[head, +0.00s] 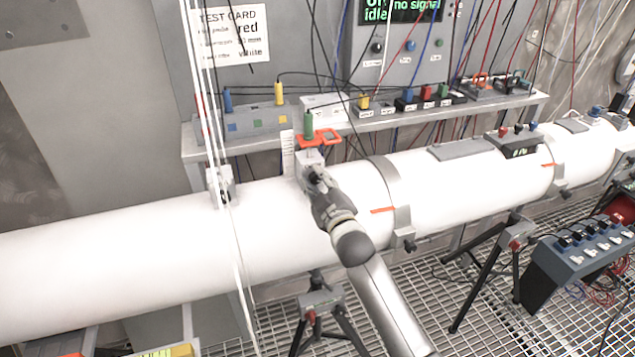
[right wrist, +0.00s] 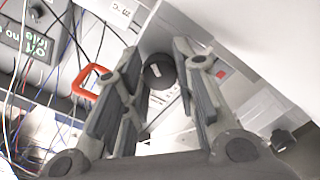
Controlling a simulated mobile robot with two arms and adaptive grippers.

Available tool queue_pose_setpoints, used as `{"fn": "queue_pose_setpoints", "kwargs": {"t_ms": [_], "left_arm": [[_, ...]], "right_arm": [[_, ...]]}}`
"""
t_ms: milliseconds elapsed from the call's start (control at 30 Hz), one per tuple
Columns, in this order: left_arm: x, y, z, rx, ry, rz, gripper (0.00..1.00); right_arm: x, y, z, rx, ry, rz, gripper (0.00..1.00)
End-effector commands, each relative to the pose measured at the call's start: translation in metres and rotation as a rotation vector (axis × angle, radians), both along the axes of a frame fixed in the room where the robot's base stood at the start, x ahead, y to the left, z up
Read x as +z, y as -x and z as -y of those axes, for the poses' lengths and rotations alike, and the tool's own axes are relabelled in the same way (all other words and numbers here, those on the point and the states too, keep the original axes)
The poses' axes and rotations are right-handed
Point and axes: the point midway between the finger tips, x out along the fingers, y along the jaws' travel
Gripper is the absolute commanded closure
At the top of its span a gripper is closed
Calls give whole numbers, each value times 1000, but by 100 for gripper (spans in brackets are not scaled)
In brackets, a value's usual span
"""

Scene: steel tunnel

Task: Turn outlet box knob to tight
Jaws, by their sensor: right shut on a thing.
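The outlet box (head: 308,160) is a small grey-white box on top of the white pipe, left of the pipe's middle collar. My right gripper (head: 317,181) reaches up to its near side in the head view and covers most of its front. In the right wrist view the black round knob (right wrist: 158,70) with a pale mark sits between the fingers of my right gripper (right wrist: 157,80), which is shut on it. The dial marks around the knob cannot be read. My left gripper is not in view.
An orange-red handle (head: 319,137) and a green plug (head: 308,123) stand just behind the box. White cords (head: 222,150) hang to the left. A shelf (head: 365,120) with plugs and wires runs behind the pipe (head: 120,240). Tripods stand below on the grating.

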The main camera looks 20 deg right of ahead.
Motion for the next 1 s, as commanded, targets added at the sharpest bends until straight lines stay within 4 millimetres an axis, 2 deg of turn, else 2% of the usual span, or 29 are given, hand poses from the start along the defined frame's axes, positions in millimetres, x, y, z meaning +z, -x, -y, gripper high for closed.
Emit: {"fn": "queue_pose_setpoints", "kwargs": {"t_ms": [600,1000], "left_arm": [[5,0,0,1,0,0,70],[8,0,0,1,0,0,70]], "right_arm": [[-2,0,-1,-2,-582,-25,97],[-2,0,-1,-1,-870,-35,97]]}}
